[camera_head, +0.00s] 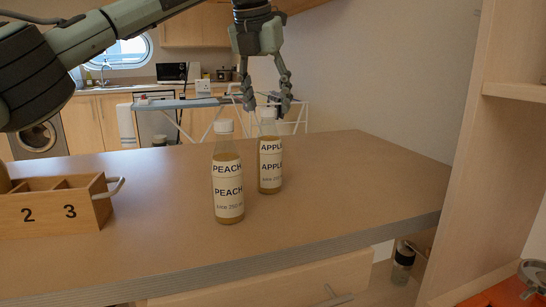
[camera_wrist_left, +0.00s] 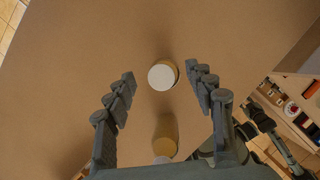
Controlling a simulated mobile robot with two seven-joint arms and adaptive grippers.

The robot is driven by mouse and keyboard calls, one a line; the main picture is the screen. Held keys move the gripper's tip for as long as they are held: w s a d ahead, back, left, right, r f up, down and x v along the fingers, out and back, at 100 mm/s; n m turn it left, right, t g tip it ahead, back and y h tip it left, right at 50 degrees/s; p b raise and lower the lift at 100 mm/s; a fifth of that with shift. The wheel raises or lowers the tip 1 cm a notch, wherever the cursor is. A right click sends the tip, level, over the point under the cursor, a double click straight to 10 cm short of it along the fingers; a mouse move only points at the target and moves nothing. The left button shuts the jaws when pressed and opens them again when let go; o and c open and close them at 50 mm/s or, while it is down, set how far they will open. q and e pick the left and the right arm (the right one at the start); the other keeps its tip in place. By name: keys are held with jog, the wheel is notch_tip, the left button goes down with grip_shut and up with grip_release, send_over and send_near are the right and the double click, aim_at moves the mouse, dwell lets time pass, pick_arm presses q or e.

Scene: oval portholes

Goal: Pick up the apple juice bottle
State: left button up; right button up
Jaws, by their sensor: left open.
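The apple juice bottle (camera_head: 270,158) stands upright on the brown table, with a white cap and an APPLE label. A peach juice bottle (camera_head: 227,177) stands in front of it and to its left. My left gripper (camera_head: 268,110) is open and points down above the apple bottle's cap. In the left wrist view the white cap of a bottle (camera_wrist_left: 162,77) lies between and a little beyond the open fingertips. A second bottle (camera_wrist_left: 165,137) shows lower, closer to the gripper's base. My right gripper does not show clearly in the head view.
A wooden caddy (camera_head: 60,207) with compartments marked 2 and 3 stands at the left on the table (camera_head: 330,190). A wooden shelf unit (camera_head: 470,150) rises at the right. The table right of the bottles is clear. An ironing board (camera_head: 180,102) stands behind.

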aim_at(271, 126)
pick_arm(q)
jog(key=x, duration=0.6)
jog(key=shift+f, duration=0.4)
jog(key=shift+s, duration=0.1)
grip_shut()
jog(key=shift+r, duration=0.1)
